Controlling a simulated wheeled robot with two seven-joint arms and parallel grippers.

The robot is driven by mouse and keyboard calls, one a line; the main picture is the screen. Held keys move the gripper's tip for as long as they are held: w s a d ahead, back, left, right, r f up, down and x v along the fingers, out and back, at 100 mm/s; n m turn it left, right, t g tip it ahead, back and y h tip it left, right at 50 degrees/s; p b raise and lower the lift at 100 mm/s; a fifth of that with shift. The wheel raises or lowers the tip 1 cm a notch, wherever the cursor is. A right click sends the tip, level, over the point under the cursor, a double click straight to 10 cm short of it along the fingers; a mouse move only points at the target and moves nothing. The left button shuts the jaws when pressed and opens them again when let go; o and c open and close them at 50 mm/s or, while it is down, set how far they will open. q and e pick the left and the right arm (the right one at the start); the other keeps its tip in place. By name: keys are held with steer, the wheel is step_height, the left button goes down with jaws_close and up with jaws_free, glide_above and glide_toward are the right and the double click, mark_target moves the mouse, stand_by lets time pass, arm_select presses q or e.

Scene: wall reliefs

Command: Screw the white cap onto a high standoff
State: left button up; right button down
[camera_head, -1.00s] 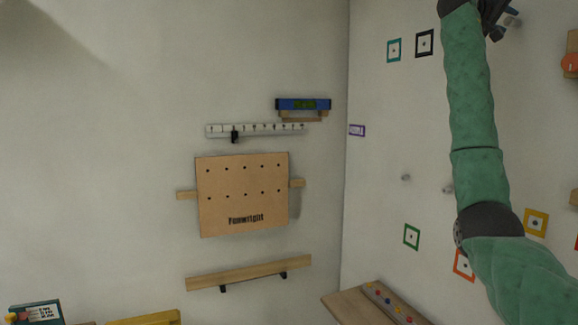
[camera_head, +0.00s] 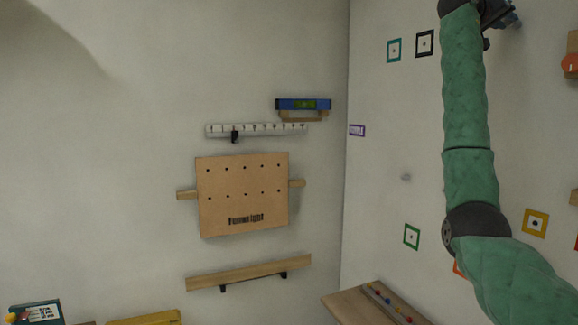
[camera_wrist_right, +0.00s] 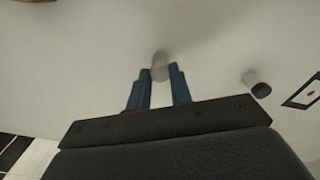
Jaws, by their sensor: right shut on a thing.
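My right gripper (camera_head: 505,17) is at the top right in the head view, partly cut off by the frame edge, close to the right wall. In the right wrist view its blue fingers (camera_wrist_right: 160,80) are closed on a small pale cylinder, the white cap (camera_wrist_right: 161,65), at the fingertips. Whether the cap touches a standoff behind it cannot be told. A short standoff-like cylinder with a dark end (camera_wrist_right: 258,85) stands out from the wall, right of the fingers and apart from them. My left gripper is not in view.
A small pale round stud (camera_head: 406,177) is on the right wall. Framed markers, such as a black one (camera_head: 425,43) and a green one (camera_head: 411,236), hang around it. A wooden shelf (camera_head: 345,303) juts out below. A pegboard (camera_head: 243,208) hangs on the left wall.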

stand_by(0.3)
steer(key=m, duration=0.5)
steer(key=shift+m+p, duration=0.3)
steer(key=shift+p, duration=0.05)
steer(key=shift+r+m, duration=0.1)
steer(key=shift+m, duration=0.8)
steer(key=m, duration=0.3)
steer(key=shift+d+p, duration=0.1)
steer(key=shift+p, duration=0.25)
steer(key=m, duration=0.2)
steer(key=shift+m+p, duration=0.3)
steer(key=shift+p, duration=0.05)
steer(key=shift+m, duration=1.3)
